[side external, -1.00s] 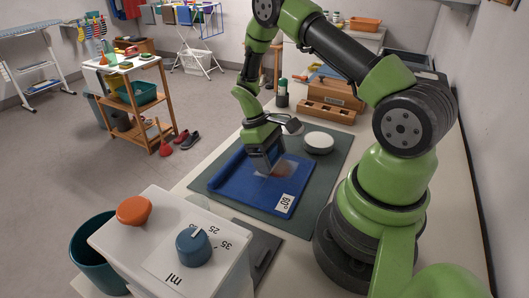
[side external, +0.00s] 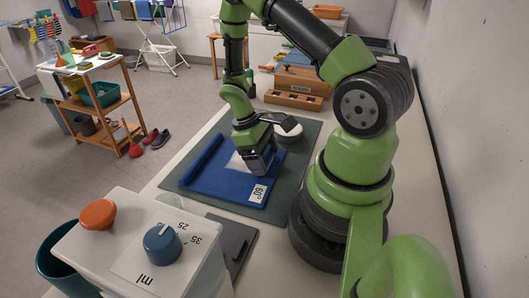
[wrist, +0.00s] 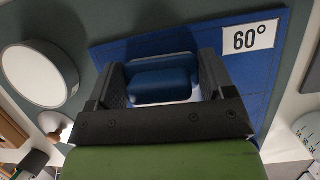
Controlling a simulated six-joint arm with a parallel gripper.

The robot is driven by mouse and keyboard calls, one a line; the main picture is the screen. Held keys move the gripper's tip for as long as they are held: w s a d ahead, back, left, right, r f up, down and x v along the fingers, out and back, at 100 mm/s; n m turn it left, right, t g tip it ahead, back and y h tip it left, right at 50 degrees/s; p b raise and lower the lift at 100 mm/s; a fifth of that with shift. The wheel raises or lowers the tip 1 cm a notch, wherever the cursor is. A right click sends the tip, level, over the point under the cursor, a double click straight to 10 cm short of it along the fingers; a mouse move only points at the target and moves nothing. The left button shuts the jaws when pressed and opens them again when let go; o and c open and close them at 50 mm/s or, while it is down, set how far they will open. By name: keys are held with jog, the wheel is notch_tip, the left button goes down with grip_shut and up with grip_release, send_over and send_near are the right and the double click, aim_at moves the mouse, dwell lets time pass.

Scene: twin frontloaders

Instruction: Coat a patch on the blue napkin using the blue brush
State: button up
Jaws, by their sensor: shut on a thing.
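The blue napkin (side external: 212,180) lies flat on a dark green mat (side external: 283,168), with a white 60° label (side external: 258,192) at its near right corner. A raised blue roll runs along its left edge. My gripper (side external: 259,164) is low over the right part of the napkin. In the wrist view my gripper (wrist: 162,80) is shut on the blue brush (wrist: 160,86), whose blue body shows between the fingers. A whitish patch (side external: 236,160) shows on the napkin just left of the gripper. The brush's lower end and its contact with the cloth are hidden.
A white round dish (side external: 289,130) stands behind the gripper on the mat. A wooden block with holes (side external: 293,100) is farther back. A white box with an orange knob (side external: 98,214) and a blue dial (side external: 162,243) stands at the front left.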

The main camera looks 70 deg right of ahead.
aim_at(234, 162)
jog(key=shift+w+a, duration=0.2)
jog(key=shift+w, duration=4.05)
jog(key=shift+w+a, duration=0.15)
jog(key=shift+w, duration=0.15)
jog(key=shift+a, duration=0.4)
jog(key=shift+s+a, duration=0.1)
jog(key=shift+s, duration=0.25)
jog(key=shift+s+d, duration=0.2)
jog(key=shift+s, duration=4.35)
jog(key=shift+r, duration=4.1)
